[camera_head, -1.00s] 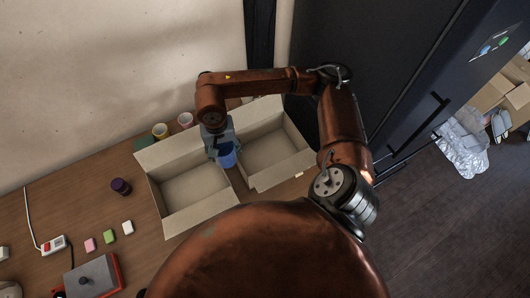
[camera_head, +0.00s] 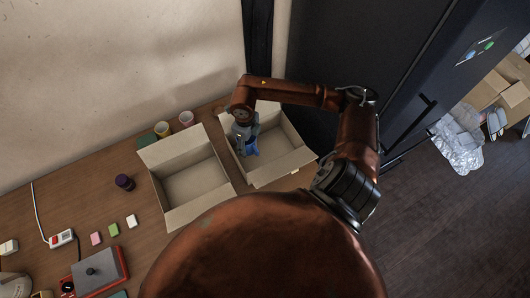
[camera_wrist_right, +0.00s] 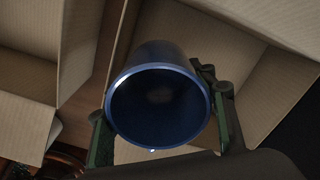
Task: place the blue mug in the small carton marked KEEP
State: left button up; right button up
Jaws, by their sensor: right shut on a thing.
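The blue mug (camera_head: 250,147) is in my right gripper (camera_head: 243,138), over the right-hand open carton (camera_head: 287,164) in the head view. In the right wrist view the mug (camera_wrist_right: 160,105) fills the middle, its round mouth toward the camera, with the fingers of my right gripper (camera_wrist_right: 165,128) shut on its two sides. Carton walls show around and beyond it. I cannot tell whether the mug touches the carton floor. No KEEP marking is readable on either carton. My left gripper is not in view.
A second open, empty carton (camera_head: 196,186) stands left of the first. A dark cabinet (camera_head: 370,60) rises at right.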

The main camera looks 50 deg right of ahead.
aim_at(253, 160)
jog(key=shift+s+d+f+m, duration=0.2)
jog(key=shift+s+f+m, duration=0.1)
jog(key=shift+m, duration=0.3)
jog(key=shift+s+d+f+m, duration=0.15)
jog(key=shift+f+m, duration=0.15)
jog(key=shift+m, duration=0.3)
notch_tip(253, 160, down, 10)
jog(key=shift+r, duration=0.1)
jog(key=o, duration=1.4)
jog(key=shift+f, duration=0.2)
notch_tip(253, 160, up, 12)
jog(key=shift+r, duration=0.2)
